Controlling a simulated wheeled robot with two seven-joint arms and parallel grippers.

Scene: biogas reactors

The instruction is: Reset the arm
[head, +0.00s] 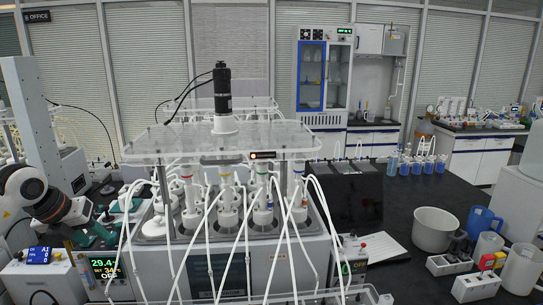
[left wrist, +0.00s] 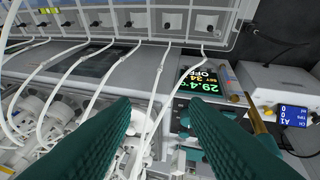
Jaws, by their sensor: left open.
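My left arm comes in from the left edge in the head view. My left gripper (head: 122,204) has teal fingers and is at the left side of the reactor unit, above the display box. In the left wrist view its two teal fingers (left wrist: 161,101) are spread apart with nothing held between them. White tubes and part of the reactor unit show below and between the fingers. My right gripper is in neither view.
The reactor bath (head: 265,262) with several white-tubed bottles stands close by, under a clear plate (head: 180,140). The temperature display (left wrist: 197,82) reads 29.4. A white pot (head: 435,230), a blue mug (head: 478,220) and small racks stand at right on the black bench.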

